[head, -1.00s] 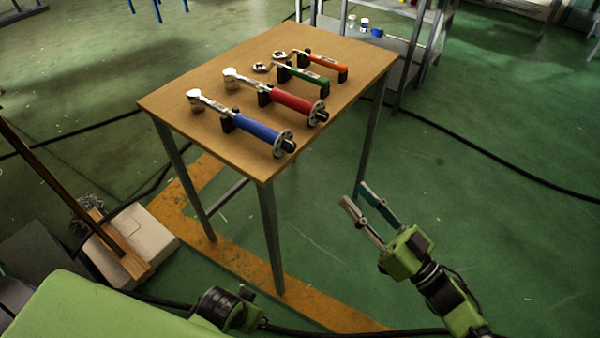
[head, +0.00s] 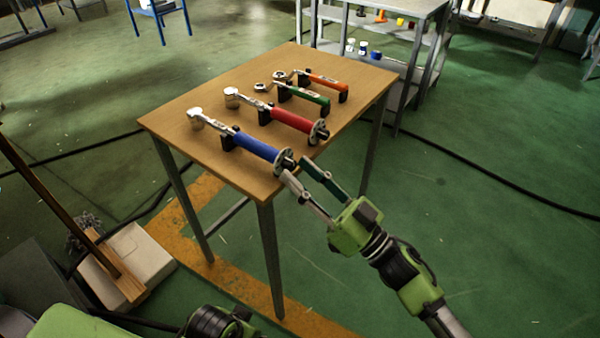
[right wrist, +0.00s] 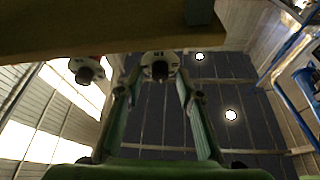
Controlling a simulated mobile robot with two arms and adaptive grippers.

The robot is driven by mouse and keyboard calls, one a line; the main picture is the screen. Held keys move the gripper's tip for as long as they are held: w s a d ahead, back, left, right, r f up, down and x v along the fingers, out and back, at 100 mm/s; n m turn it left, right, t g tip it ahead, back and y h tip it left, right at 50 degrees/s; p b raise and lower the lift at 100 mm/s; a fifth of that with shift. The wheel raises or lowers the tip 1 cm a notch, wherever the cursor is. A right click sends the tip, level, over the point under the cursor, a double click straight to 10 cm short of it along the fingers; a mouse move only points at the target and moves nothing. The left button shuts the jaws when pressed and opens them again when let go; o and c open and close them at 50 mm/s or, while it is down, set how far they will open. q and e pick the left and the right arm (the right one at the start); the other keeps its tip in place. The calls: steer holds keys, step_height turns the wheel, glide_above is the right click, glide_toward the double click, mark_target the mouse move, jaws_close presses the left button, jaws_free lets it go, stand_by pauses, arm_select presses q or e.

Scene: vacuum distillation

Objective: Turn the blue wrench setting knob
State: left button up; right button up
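The blue wrench (head: 255,146) lies on its black rests at the near side of the wooden table (head: 215,95). Its setting knob (head: 286,162), a dark end behind a grey disc, points to the near right table edge. In the right wrist view the knob (right wrist: 157,68) shows between the fingertips. My right gripper (head: 295,170) is open at the knob, one finger on either side; whether they touch it I cannot tell. The gripper also shows in the right wrist view (right wrist: 157,88). My left gripper is not in view.
The red wrench (head: 292,118) lies beside the blue one; its knob end shows in the right wrist view (right wrist: 84,72). Green (head: 308,95) and orange (head: 325,82) wrenches lie farther back. A grey shelf (head: 410,45) stands behind. Floor right of the table is open.

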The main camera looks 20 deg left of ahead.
steer(key=shift+w+a+r, duration=0.1)
steer(key=shift+a+r, duration=0.05)
steer(key=shift+a, duration=0.2)
jaws_close()
steer(key=shift+n, duration=0.3)
